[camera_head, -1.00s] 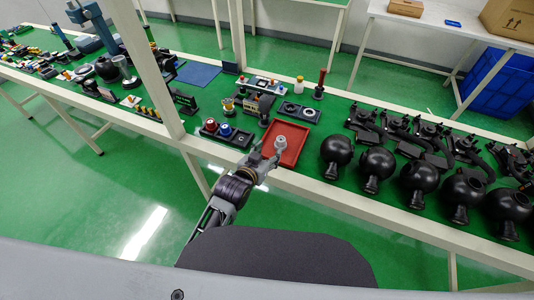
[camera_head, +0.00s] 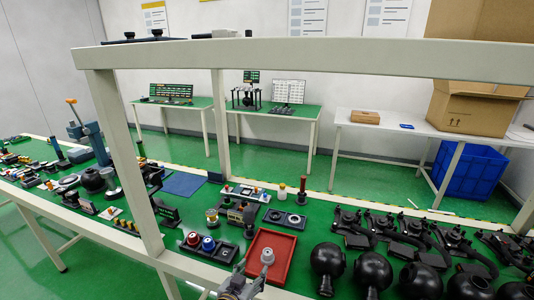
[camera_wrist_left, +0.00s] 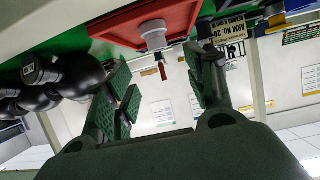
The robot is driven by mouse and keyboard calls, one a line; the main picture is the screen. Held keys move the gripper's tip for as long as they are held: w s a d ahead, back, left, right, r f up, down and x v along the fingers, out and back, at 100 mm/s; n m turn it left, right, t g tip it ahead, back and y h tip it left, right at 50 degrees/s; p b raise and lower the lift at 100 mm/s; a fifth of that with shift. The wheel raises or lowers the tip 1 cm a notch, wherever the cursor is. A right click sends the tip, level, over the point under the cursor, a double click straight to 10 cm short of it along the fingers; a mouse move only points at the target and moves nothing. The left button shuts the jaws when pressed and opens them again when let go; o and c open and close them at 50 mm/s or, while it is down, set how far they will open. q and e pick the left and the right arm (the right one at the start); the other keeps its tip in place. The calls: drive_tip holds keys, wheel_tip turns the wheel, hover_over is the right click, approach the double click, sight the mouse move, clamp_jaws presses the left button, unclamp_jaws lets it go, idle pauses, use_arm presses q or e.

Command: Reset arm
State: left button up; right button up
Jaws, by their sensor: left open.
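My left gripper (camera_head: 243,284) is at the bottom edge of the head view, in front of the red tray (camera_head: 287,242). A grey-white round part (camera_head: 267,257) stands in that tray. In the left wrist view the gripper (camera_wrist_left: 165,95) is open, its two green-padded fingers spread with nothing between them. The red tray (camera_wrist_left: 118,22) and the grey-white part (camera_wrist_left: 154,35) show beyond the fingers there, apart from them. My right gripper is in neither view.
Several black ball-shaped gimbal cameras (camera_head: 327,259) stand right of the tray. A holder with red and blue parts (camera_head: 208,246) stands to its left. A white frame post (camera_head: 128,160) and a crossbar (camera_head: 330,58) rise in front of the bench. Side tables (camera_head: 270,112) stand behind.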

use_arm(q)
drive_tip(key=shift+s+a+f+n+g+y, duration=0.5)
drive_tip(key=shift+s+a+f+g+y, duration=1.3)
drive_tip(key=shift+s+a, duration=2.75)
drive_tip(key=shift+s+a+f+n+g+y, duration=0.45)
drive_tip(key=shift+s+a+f+g, duration=0.75)
drive_tip(key=shift+s+a+g, duration=2.45)
drive_tip(key=s+a+f, duration=0.1)
drive_tip(key=s+f, duration=0.2)
drive_tip(key=f, duration=1.3)
drive_tip(key=s+a+f, duration=0.1)
drive_tip(key=s+f, duration=0.1)
drive_tip(key=f, duration=1.5)
drive_tip(key=s+a+f, duration=0.3)
drive_tip(key=s+f, duration=0.6)
drive_tip(key=s, duration=0.1)
drive_tip(key=s+a+f, duration=0.3)
drive_tip(key=s+f, duration=0.7)
drive_tip(key=s, duration=0.1)
drive_tip(key=shift+s+a+f, duration=0.15)
drive_tip(key=shift+s+a, duration=0.05)
drive_tip(key=shift+s, duration=0.05)
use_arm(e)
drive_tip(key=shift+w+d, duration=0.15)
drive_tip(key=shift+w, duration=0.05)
